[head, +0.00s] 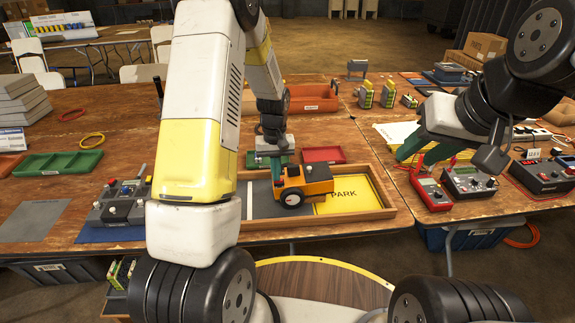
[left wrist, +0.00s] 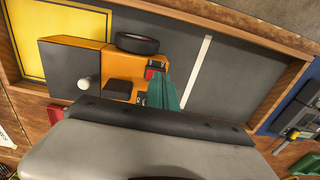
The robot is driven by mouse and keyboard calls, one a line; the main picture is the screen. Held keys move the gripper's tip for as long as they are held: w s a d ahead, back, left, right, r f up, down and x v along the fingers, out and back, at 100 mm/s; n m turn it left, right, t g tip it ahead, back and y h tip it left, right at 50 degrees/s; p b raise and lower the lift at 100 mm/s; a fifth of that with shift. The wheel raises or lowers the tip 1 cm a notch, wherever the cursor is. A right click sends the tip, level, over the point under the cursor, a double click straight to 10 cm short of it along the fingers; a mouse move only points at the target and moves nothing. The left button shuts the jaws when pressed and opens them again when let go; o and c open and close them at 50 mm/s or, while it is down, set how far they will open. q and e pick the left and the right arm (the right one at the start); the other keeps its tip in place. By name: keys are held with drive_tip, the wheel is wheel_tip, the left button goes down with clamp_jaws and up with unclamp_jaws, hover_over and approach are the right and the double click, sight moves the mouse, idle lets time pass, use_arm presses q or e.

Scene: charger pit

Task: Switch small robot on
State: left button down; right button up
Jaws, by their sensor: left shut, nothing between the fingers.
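The small orange robot (head: 314,184) sits in a shallow wooden tray (head: 385,213), partly over the yellow PARK field (head: 345,197). It has a dark wheel (left wrist: 137,43), a black block on top and a red part, apparently a switch (left wrist: 154,69). My left gripper (head: 276,172) is shut and empty, pointing down at the robot's left end. In the left wrist view its teal fingertips (left wrist: 168,92) are right beside the red part; I cannot tell whether they touch. My right gripper (head: 425,152) hangs at the right, its two teal fingers apparently apart.
Red and grey meters (head: 430,194) stand below my right gripper. A grey control box (head: 122,203) with knobs is left of the tray. A green tray (head: 58,163), a red tray (head: 323,155) and an orange bin (head: 312,97) lie around. A white line crosses the grey tray floor.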

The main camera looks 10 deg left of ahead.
use_arm(q)
drive_tip(key=shift+r, duration=3.45)
drive_tip(key=s+d+r+m+t+h, duration=0.1)
drive_tip(key=s+r+t, duration=0.1)
drive_tip(key=s+r, duration=0.5)
drive_tip(key=s+r+m+t, duration=0.1)
drive_tip(key=s+r, duration=0.3)
drive_tip(key=r, duration=0.5)
drive_tip(key=s+d+r+m+t+h, duration=0.1)
drive_tip(key=s+r+t, duration=0.2)
drive_tip(key=s, duration=1)
wheel_tip(320, 180, up, 2)
drive_tip(key=shift+s+r+m, duration=0.15)
drive_tip(key=shift+r+m, duration=0.05)
drive_tip(key=shift+m, duration=0.2)
drive_tip(key=shift+d, duration=0.1)
